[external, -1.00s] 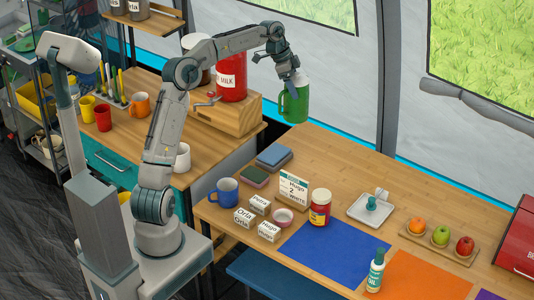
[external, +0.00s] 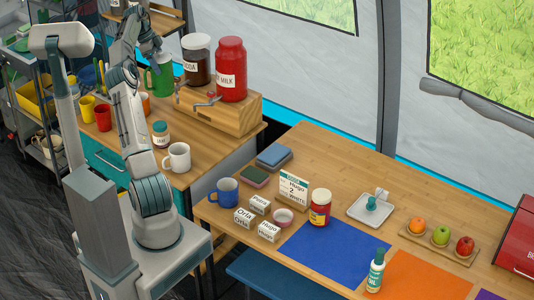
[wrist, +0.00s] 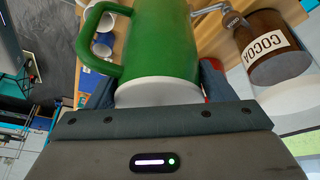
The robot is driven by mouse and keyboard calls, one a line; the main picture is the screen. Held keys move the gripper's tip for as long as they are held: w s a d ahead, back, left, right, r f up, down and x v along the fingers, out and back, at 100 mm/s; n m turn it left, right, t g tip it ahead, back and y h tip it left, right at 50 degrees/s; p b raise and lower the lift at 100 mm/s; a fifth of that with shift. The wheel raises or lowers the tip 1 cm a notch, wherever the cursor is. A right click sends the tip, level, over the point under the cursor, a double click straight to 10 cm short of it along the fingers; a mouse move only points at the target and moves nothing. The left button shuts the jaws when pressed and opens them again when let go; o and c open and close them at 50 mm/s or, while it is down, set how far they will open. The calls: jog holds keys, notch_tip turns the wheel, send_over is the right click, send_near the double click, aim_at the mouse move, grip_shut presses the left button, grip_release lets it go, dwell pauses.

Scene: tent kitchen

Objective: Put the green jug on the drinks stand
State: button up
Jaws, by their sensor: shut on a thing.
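The green jug (external: 160,80) has a side handle and a white top. My gripper (external: 153,52) is shut on the jug near its top. The jug also shows in the wrist view (wrist: 165,40), upside down to the camera, with its handle to the left. In the external view it appears just left of the wooden drinks stand (external: 237,117), at the back of the left counter. I cannot tell whether its base touches anything. The stand carries a red milk container (external: 231,70) and a brown cocoa jar (external: 197,62), with small taps at its front.
Yellow (external: 87,108) and red (external: 103,117) cups, a white mug (external: 177,157) and a small labelled jar (external: 160,133) stand on the left counter, near my arm. A blue mug (external: 224,191) and small signs are on the right table. A shelf (external: 150,22) hangs behind.

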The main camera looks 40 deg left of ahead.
jog(key=s+a, duration=0.9)
jog(key=s, duration=0.2)
notch_tip(320, 180, down, 21)
jog(key=p, duration=0.3)
jog(key=shift+w+f, duration=0.2)
jog(key=shift+w, duration=0.15)
jog(key=shift+f, duration=0.2)
jog(key=o, duration=1.7)
jog(key=shift+r, duration=0.1)
jog(key=b+v, duration=0.1)
jog(key=v, duration=1.1)
jog(key=shift+b, duration=0.35)
